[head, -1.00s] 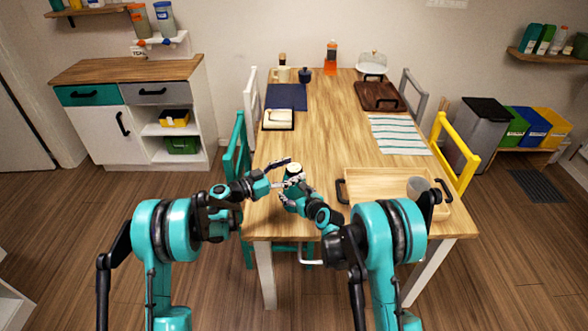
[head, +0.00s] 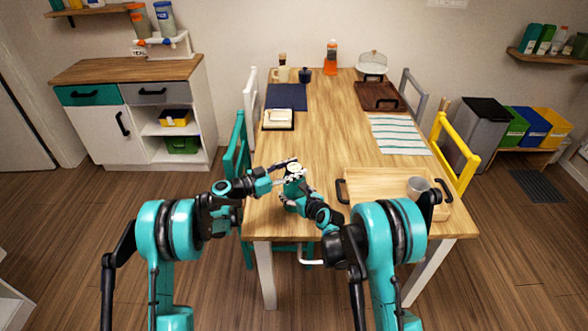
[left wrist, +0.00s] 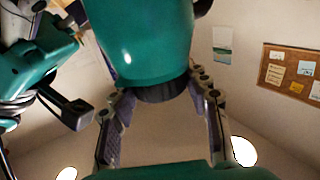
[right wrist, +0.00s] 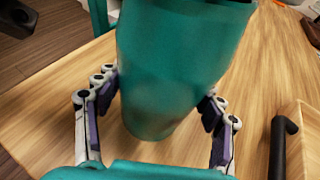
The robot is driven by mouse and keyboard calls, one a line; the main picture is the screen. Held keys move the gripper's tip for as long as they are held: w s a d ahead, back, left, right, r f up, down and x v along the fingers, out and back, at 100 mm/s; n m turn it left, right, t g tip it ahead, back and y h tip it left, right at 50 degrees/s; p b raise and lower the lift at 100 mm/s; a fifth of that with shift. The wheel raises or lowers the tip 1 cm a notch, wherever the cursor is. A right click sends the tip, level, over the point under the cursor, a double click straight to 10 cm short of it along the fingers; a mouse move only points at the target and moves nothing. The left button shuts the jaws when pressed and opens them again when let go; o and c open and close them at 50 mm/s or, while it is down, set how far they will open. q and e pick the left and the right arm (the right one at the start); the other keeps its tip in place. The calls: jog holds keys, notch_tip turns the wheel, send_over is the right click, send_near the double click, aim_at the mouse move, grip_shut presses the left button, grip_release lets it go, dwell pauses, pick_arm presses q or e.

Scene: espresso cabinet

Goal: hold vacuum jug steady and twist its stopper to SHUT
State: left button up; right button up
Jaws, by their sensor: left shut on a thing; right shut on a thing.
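The vacuum jug (head: 293,187) is teal with a pale-topped stopper (head: 294,168). It is at the table's near left corner, between my two grippers. My left gripper (left wrist: 163,92) is at the top of the jug, its fingers either side of the dark part (left wrist: 162,91) there, shut on the stopper. My right gripper (right wrist: 158,95) is shut around the teal jug body (right wrist: 175,60), lower down. The jug's wall fills much of both wrist views. The stopper's markings are too small to read in the head view.
A wooden tray (head: 365,203) with dark handles and a grey cup (head: 418,186) lies to the right of the jug. A teal chair (head: 237,160) is close on the left. The table's middle (head: 325,130) is clear.

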aim_at(294, 167)
pick_arm(q)
jog(key=m+g+h, duration=0.1)
jog(key=m+g, duration=0.1)
jog(key=g, duration=0.1)
jog(key=m+g+h, duration=0.1)
jog(key=m+g, duration=0.1)
jog(key=g, duration=0.2)
jog(key=shift+w+m, duration=0.15)
jog(key=shift+m, duration=0.25)
jog(key=shift+m+g, duration=0.9)
jog(key=shift+g, duration=0.9)
jog(key=o, duration=1.2)
jog(key=shift+c, duration=0.2)
notch_tip(294, 167, up, 10)
